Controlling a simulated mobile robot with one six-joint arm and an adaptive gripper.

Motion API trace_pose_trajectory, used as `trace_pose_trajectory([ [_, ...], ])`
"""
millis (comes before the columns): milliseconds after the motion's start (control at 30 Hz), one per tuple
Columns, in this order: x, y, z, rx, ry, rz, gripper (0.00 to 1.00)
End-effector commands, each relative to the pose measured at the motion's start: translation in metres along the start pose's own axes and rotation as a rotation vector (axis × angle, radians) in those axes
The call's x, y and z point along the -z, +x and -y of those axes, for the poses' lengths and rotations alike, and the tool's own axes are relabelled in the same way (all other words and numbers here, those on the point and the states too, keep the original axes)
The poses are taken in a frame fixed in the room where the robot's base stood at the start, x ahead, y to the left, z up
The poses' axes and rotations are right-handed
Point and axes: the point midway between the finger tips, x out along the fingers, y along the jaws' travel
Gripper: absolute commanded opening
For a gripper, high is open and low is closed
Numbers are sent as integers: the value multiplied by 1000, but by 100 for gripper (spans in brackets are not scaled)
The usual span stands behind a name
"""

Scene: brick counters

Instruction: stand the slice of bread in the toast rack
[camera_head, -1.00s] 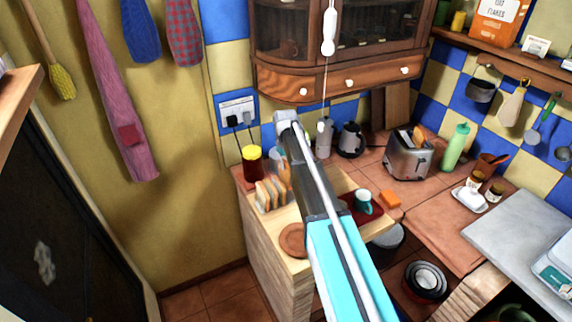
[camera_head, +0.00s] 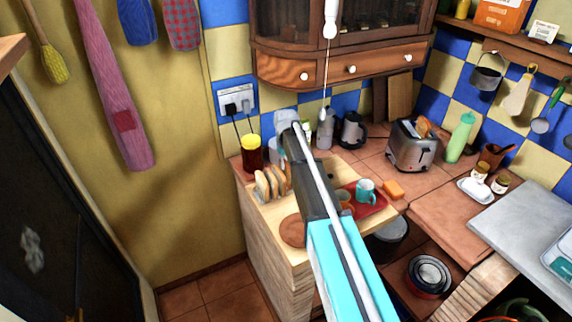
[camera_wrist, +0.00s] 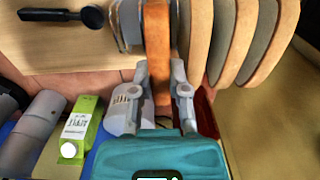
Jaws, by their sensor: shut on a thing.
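The slice of bread (camera_wrist: 157,40) shows edge-on in the wrist view as an upright orange-brown strip. My gripper (camera_wrist: 158,95) is shut on its near end, one grey finger on each side. The toast rack (camera_head: 259,197) stands on the wooden counter left of my arm in the head view, with several slices (camera_head: 270,183) upright in it. In the wrist view, other slices (camera_wrist: 235,40) stand right of the held one, roughly parallel and apart from it. I cannot tell whether the held slice's lower edge is inside a slot. My arm hides the gripper in the head view.
A jar with a yellow lid (camera_head: 252,155) stands just behind the rack. A round brown board (camera_head: 293,230) lies in front. A red tray (camera_head: 375,208) with a teal mug (camera_head: 365,190) is right of my arm. A green carton (camera_wrist: 75,128) shows in the wrist view.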

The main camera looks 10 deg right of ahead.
Motion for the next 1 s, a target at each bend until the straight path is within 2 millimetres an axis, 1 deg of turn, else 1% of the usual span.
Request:
trace_pose_trajectory([
  [33, 0, 4, 0, 0, 0, 0, 0],
  [167, 0, 7, 0, 0, 0, 0, 0],
  [600, 0, 7, 0, 0, 0, 0, 0],
  [633, 0, 7, 0, 0, 0, 0, 27],
  [767, 0, 7, 0, 0, 0, 0, 51],
  [800, 0, 7, 0, 0, 0, 0, 59],
  [833, 0, 7, 0, 0, 0, 0, 62],
  [1000, 0, 7, 0, 0, 0, 0, 62],
])
